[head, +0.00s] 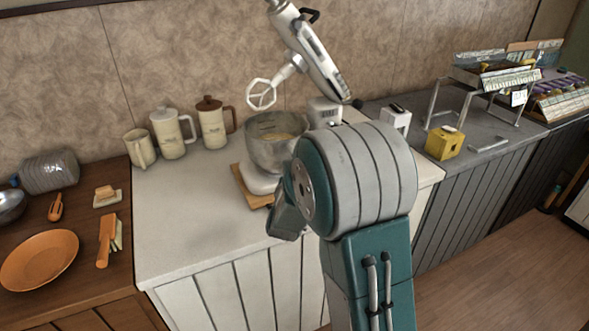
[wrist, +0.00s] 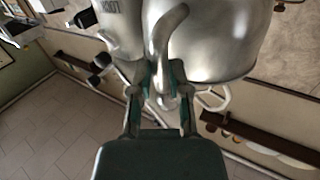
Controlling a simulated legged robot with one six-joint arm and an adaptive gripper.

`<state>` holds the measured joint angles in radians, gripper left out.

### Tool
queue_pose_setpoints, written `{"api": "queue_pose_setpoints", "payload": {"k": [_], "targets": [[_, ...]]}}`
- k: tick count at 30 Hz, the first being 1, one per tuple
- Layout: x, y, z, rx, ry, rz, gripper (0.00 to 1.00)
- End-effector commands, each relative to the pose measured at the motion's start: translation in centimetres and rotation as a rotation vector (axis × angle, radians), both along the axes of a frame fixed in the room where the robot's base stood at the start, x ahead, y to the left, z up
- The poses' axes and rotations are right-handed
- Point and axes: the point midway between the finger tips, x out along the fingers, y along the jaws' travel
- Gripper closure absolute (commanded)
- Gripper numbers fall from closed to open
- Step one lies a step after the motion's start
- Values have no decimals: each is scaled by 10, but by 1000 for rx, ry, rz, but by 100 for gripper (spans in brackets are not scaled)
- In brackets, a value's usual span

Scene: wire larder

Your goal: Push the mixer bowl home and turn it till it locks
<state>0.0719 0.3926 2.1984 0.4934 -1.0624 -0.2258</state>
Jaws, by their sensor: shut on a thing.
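The steel mixer bowl (head: 268,152) sits on the white stand mixer's base (head: 262,182), with pale contents inside. The mixer head (head: 312,60) is tilted up, and its white flat beater (head: 262,94) hangs above the bowl, clear of it. In the wrist view the bowl (wrist: 215,40) fills the top, and its curved handle (wrist: 163,35) comes down between my fingers. My gripper (wrist: 160,85) is shut on that handle. In the head view my own arm hides the gripper and the handle. Whether the bowl is fully seated cannot be told.
Two lidded jugs (head: 172,135) and a cream pitcher (head: 140,148) stand left of the mixer. An orange plate (head: 40,260) lies on the wooden counter at left. A yellow box (head: 444,144) and a wire rack (head: 470,100) stand at right. The white counter's front left is clear.

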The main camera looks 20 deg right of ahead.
Motion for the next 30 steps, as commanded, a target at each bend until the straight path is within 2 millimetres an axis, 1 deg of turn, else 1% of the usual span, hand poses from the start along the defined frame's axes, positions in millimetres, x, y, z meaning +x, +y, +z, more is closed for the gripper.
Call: {"api": "queue_pose_setpoints", "payload": {"k": [1, 2, 3, 5, 14, 15, 19, 23, 30], "targets": [[0, 3, -6, 4, 15, 8, 100], [0, 3, -7, 4, 15, 9, 100], [0, 4, -6, 4, 15, 9, 64], [0, 3, -7, 4, 15, 9, 37], [0, 1, -5, 3, 10, 6, 37], [-1, 2, -9, 6, 23, 7, 37], [-7, 5, -7, 5, 19, 8, 37], [-25, 16, -5, 4, 16, 8, 37], [-68, 41, -4, 3, 15, 10, 37]]}}
